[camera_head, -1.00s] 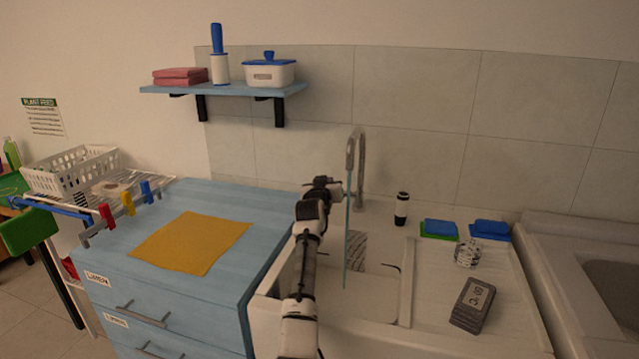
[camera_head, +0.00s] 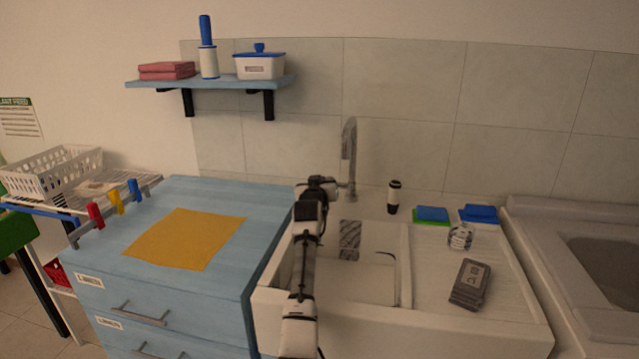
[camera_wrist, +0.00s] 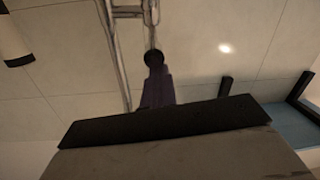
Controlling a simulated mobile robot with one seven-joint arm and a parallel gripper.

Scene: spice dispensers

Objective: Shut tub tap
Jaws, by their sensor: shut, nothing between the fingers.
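The chrome tap (camera_head: 349,155) stands at the back edge of the white tub (camera_head: 405,275), its spout arching upward. No water stream shows below the spout. My gripper (camera_head: 325,183) is at the tap's left side, low near its base, where the arm partly hides the handle area. In the wrist view my gripper (camera_wrist: 153,62) has its fingers together, with nothing seen between them. The tap's metal pipes (camera_wrist: 118,55) show just beyond and left of the fingertips. I cannot tell whether the fingertips touch the tap.
Sponges (camera_head: 432,214), a glass (camera_head: 460,237) and a grey block (camera_head: 469,284) lie on the drainer. A blue cabinet (camera_head: 262,222) with a yellow cloth (camera_head: 185,238) is on the left. The shelf (camera_head: 212,83) is above.

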